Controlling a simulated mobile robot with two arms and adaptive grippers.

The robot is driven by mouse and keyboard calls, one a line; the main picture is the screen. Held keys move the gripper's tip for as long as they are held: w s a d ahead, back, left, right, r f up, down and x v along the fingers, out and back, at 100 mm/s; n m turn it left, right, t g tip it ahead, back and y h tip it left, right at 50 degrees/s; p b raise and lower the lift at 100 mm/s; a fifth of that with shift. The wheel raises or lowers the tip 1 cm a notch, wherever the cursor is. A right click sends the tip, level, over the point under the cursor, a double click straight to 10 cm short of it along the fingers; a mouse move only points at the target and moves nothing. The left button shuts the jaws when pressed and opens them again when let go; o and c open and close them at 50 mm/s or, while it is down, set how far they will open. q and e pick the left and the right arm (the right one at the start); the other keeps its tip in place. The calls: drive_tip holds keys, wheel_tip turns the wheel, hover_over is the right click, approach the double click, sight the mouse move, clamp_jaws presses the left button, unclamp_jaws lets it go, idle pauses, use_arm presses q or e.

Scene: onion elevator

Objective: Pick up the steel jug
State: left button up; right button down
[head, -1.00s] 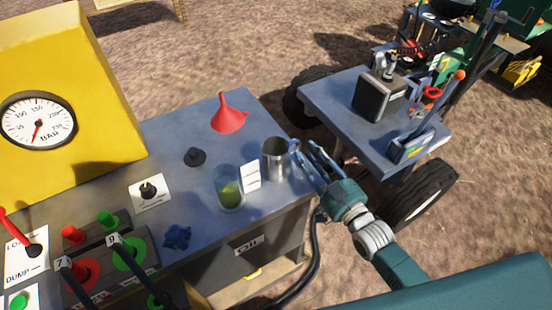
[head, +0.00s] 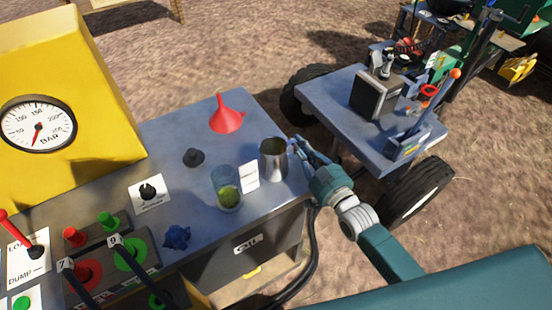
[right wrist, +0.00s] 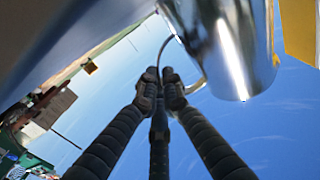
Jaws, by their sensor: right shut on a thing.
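The steel jug (head: 272,160) stands upright on the grey-blue bench top, near its right edge. Its shiny body (right wrist: 225,45) fills the upper right of the right wrist view. My right gripper (head: 296,146) is at the jug's right side, where the handle is. In the right wrist view its dark fingertips (right wrist: 160,76) are close together, shut on the thin curved handle (right wrist: 187,70). The jug's base appears to rest on the bench. My left gripper is not in view.
A red funnel (head: 227,113) and a black knob (head: 194,157) are behind. A wheeled cart (head: 330,95) stands to the right, across a gap.

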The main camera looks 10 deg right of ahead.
drive_tip(key=shift+r, duration=0.3)
wheel_tip(320, 180, up, 20)
drive_tip(key=shift+f, duration=0.25)
idle(0.9)
